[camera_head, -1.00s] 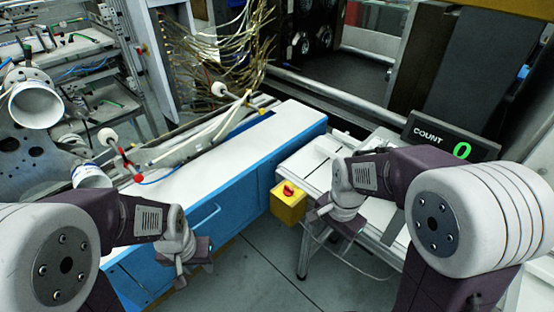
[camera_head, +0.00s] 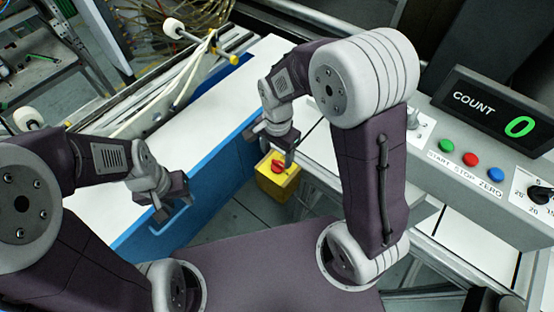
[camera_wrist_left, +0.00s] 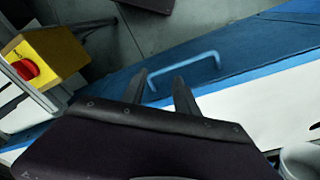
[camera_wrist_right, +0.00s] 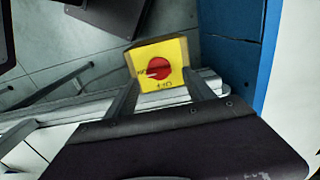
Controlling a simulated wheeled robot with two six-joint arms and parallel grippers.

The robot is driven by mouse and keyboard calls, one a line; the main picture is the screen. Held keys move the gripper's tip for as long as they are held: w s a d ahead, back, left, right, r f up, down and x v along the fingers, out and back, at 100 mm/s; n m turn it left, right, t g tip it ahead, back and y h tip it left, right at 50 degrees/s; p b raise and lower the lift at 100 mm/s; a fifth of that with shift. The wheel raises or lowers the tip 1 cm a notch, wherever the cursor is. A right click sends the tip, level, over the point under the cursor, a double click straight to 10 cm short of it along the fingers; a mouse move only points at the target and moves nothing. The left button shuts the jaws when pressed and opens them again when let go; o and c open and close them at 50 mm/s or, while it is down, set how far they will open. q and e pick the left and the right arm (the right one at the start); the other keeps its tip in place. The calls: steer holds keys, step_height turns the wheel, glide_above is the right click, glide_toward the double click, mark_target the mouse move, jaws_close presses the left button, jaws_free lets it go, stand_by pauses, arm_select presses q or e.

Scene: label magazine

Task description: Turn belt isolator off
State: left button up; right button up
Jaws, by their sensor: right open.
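The belt isolator is a yellow box (camera_head: 270,186) with a red rotary knob (camera_head: 279,167), beside the blue cabinet. In the right wrist view, the yellow box (camera_wrist_right: 172,48) faces the camera. Its red knob (camera_wrist_right: 160,67) has a pale mark toward the left-hand lettering; other small lettering sits below the knob. My right gripper (camera_head: 287,160) is at the box; in its wrist view the open fingers (camera_wrist_right: 161,77) flank the knob, and contact cannot be told. My left gripper (camera_head: 172,205) is open and empty over the blue cabinet's handle side; the box also shows in its view (camera_wrist_left: 56,50).
The blue cabinet (camera_head: 228,160) with its white top stands left of the box. A handle (camera_wrist_left: 190,68) sticks out from its front. At the right is a control panel (camera_head: 460,180) with coloured buttons and a count display (camera_head: 500,112) reading 0. Grey floor lies below the box.

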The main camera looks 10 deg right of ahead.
mark_target(278, 163)
steer(key=f, duration=0.3)
steer(key=shift+s+f, duration=0.15)
steer(key=shift+s, duration=0.05)
steer(key=shift+w+f, duration=0.1)
steer(key=shift+w, duration=0.05)
steer(key=shift+d, duration=0.1)
jaws_close()
